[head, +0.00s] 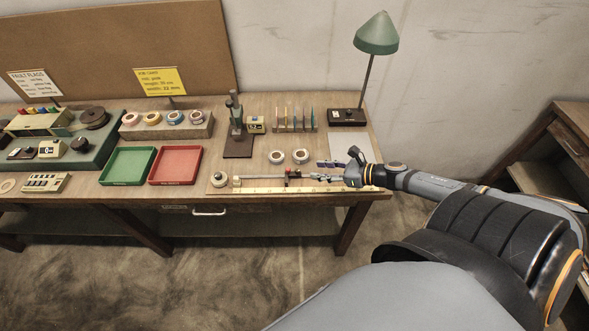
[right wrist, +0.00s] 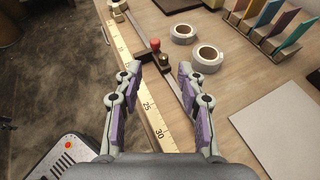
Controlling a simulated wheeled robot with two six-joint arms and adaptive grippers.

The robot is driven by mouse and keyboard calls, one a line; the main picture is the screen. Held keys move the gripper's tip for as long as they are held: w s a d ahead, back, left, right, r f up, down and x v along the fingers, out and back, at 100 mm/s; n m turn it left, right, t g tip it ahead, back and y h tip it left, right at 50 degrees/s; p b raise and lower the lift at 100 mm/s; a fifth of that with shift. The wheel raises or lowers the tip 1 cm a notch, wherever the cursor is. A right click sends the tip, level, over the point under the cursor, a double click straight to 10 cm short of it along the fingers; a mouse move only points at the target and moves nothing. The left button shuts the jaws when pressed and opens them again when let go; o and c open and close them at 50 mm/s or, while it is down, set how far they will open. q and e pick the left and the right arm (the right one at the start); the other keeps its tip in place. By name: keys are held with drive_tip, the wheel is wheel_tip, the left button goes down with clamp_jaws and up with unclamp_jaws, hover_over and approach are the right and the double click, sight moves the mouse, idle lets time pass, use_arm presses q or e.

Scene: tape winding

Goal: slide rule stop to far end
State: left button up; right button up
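The rule stop (head: 287,175) is a small dark piece with a red knob, on a rail along the cream rule (head: 260,189) at the bench's front edge. In the right wrist view the stop (right wrist: 149,53) sits just beyond my fingertips, across the rule (right wrist: 149,113). My right gripper (right wrist: 157,68) is open, with one finger over the rule's side and the other past the rail; nothing is visibly held between them. In the head view my right gripper (head: 318,173) is over the rule to the right of the stop. My left gripper is not in view.
A red tray (head: 175,165) and green tray (head: 127,165) sit to the left. A green lamp (head: 376,35) and a pale sheet (head: 352,148) are at the right.

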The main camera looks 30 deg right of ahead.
sight(294, 175)
drive_tip(key=shift+s+n, duration=0.2)
drive_tip(key=shift+n, duration=0.3)
drive_tip(key=shift+w+a+f+b, duration=0.1)
drive_tip(key=shift+a+f+b, duration=0.05)
drive_tip(key=shift+b, duration=0.2)
drive_tip(key=b+x, duration=0.2)
drive_tip(key=b, duration=0.1)
drive_tip(key=b+x, duration=0.3)
drive_tip(key=b, duration=0.1)
drive_tip(key=shift+f, duration=0.45)
drive_tip(key=w+a+b, duration=0.2)
drive_tip(key=shift+w+f, duration=0.1)
drive_tip(key=shift+w, duration=0.2)
drive_tip(key=shift+b+x, duration=0.3)
drive_tip(key=shift+x, duration=0.55)
clamp_jaws()
